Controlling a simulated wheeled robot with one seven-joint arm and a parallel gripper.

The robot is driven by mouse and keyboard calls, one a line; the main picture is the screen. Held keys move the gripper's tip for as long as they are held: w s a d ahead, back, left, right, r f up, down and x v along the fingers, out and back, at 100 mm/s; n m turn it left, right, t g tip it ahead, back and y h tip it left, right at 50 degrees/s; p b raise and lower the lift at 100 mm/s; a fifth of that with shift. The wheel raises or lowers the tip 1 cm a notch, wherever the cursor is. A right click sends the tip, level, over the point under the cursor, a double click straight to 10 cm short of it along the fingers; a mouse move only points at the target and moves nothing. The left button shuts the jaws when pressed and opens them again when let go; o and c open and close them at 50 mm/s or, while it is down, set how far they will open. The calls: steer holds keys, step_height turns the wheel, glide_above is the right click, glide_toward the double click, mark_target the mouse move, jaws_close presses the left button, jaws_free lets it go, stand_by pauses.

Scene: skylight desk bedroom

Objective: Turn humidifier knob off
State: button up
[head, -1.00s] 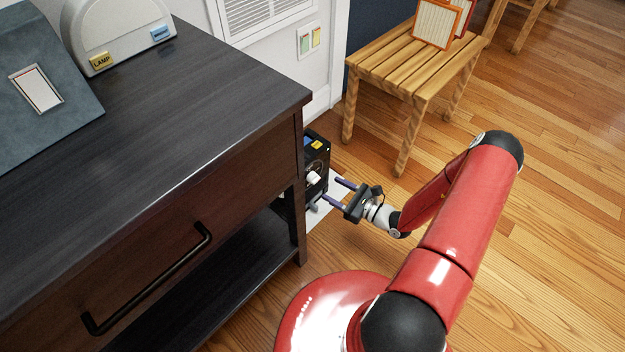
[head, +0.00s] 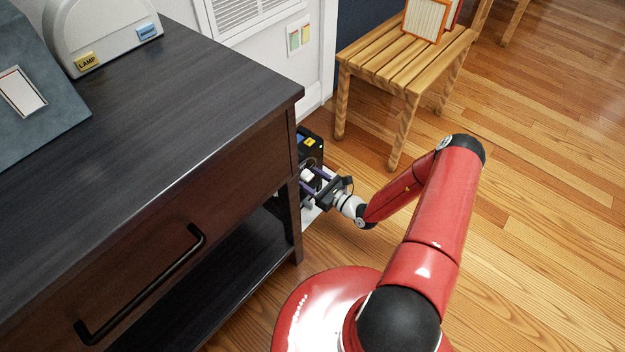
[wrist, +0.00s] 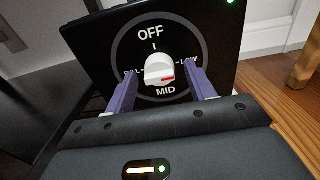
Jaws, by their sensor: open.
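The humidifier (head: 311,139) is a black box low behind the dresser's right corner, partly hidden by the dresser and my gripper. In the wrist view its black front panel (wrist: 101,41) has a dial marked OFF at top, LOW at right, MID at bottom and a partly hidden label at left. The white knob (wrist: 158,68) sits in the middle of the dial, with a red mark at its lower right, between LOW and MID. My gripper (wrist: 162,85) is open, its two purple fingers on either side of the knob. Contact with the knob is not clear.
A dark dresser (head: 200,95) stands close left of my gripper, with a drawer handle (head: 140,285) and a lower shelf. A lamp-labelled grey object (head: 100,30) is on top. A wooden bench (head: 400,65) stands behind at right. The wood floor at right is clear.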

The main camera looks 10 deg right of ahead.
steer(key=c, duration=1)
steer(key=shift+n, duration=0.4)
steer(key=shift+d+n+p, duration=0.1)
steer(key=shift+n+p, duration=1.95)
steer(key=shift+n, duration=6.45)
